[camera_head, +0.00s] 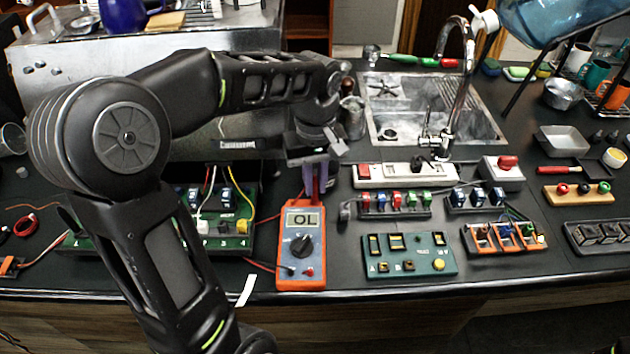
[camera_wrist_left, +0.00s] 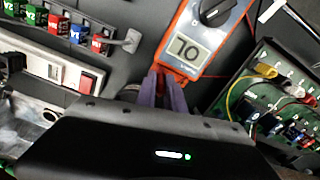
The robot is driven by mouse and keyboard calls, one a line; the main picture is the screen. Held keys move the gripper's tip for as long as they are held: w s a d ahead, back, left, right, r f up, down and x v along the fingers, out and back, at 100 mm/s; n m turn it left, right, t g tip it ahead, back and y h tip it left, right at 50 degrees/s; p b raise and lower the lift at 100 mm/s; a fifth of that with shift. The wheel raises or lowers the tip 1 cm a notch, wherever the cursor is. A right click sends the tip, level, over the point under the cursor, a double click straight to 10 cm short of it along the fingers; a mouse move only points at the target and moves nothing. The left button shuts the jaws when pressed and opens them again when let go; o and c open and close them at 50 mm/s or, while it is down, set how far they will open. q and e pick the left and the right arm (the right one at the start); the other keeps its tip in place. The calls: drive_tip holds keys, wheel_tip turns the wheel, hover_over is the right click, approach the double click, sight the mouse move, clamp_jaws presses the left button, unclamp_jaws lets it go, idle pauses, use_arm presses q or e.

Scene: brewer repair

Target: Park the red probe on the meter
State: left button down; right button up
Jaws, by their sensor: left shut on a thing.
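The orange meter (camera_head: 290,270) lies on the dark counter, its display reading OL. It also shows in the wrist view (camera_wrist_left: 190,28), its top end close to my fingers. My left gripper (camera_head: 316,190) is at the meter's top right edge, its purple fingers pointing down. The fingers are shut on the red probe (camera_wrist_left: 160,84), of which only a thin red part shows between them in the wrist view. I cannot tell whether the probe touches the meter or sits in a holder. My right gripper is not in view.
A green circuit board (camera_head: 236,242) with wires lies left of the meter, partly behind my left arm. A teal panel (camera_head: 408,268) and a white power strip (camera_head: 400,172) lie to the right. The sink (camera_head: 480,92) is behind. A white strip (camera_head: 246,290) lies near the front edge.

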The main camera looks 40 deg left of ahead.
use_arm(q)
drive_tip(key=c, duration=1.3)
unclamp_jaws()
drive_tip(key=shift+c, duration=0.2)
drive_tip(key=shift+r+b, duration=0.35)
drive_tip(key=shift+r, duration=3.6)
